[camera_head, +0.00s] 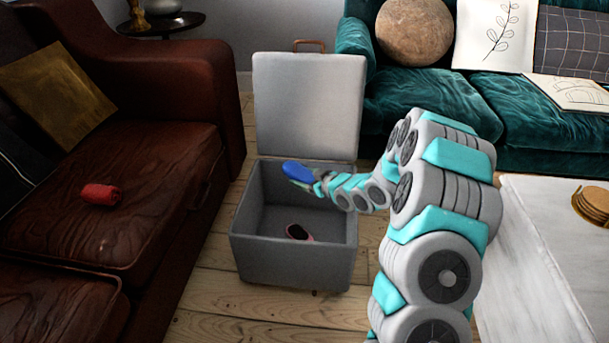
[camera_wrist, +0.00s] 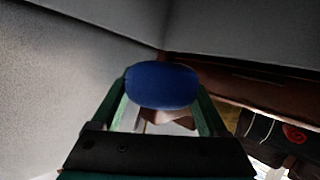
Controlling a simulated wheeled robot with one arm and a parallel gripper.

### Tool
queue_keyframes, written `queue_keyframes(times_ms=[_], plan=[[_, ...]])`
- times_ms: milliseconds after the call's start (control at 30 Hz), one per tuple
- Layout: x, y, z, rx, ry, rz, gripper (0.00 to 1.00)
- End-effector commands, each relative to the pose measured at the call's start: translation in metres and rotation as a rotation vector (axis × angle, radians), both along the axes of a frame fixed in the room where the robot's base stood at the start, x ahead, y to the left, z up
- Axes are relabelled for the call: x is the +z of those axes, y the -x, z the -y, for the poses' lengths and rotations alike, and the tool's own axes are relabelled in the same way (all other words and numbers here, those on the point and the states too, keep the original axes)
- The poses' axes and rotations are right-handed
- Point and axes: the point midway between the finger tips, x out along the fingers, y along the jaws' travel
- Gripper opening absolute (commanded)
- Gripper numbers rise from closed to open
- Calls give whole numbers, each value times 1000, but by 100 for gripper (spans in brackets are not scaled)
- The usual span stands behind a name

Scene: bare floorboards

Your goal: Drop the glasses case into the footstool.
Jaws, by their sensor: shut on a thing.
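The footstool (camera_head: 262,255) is a grey open box on the floor, with its padded lid (camera_head: 310,105) raised at the back. My gripper (camera_head: 306,182) is shut on a blue, rounded glasses case (camera_head: 298,171) and holds it above the footstool's opening, towards the back and in front of the lid. In the wrist view the blue case (camera_wrist: 162,85) sits between the two green fingers and hides what is directly behind it.
A small pink and dark object (camera_head: 298,232) lies inside the footstool. A brown leather sofa (camera_head: 150,160) with a red cylindrical object (camera_head: 100,194) stands at left. A teal sofa (camera_head: 430,85) is behind at right. A pale table (camera_head: 550,255) stands at the right.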

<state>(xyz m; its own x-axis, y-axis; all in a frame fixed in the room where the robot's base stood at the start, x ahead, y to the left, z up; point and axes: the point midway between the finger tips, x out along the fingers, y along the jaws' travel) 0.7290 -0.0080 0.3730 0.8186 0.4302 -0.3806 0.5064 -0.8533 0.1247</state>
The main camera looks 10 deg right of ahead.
Motion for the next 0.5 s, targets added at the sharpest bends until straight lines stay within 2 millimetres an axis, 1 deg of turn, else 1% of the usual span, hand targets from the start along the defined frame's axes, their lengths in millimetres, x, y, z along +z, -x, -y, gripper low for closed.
queue_keyframes(times_ms=[167,500], plan=[[-14,0,-1,1,1,0,18],[-51,0,-1,0,-1,2,18]])
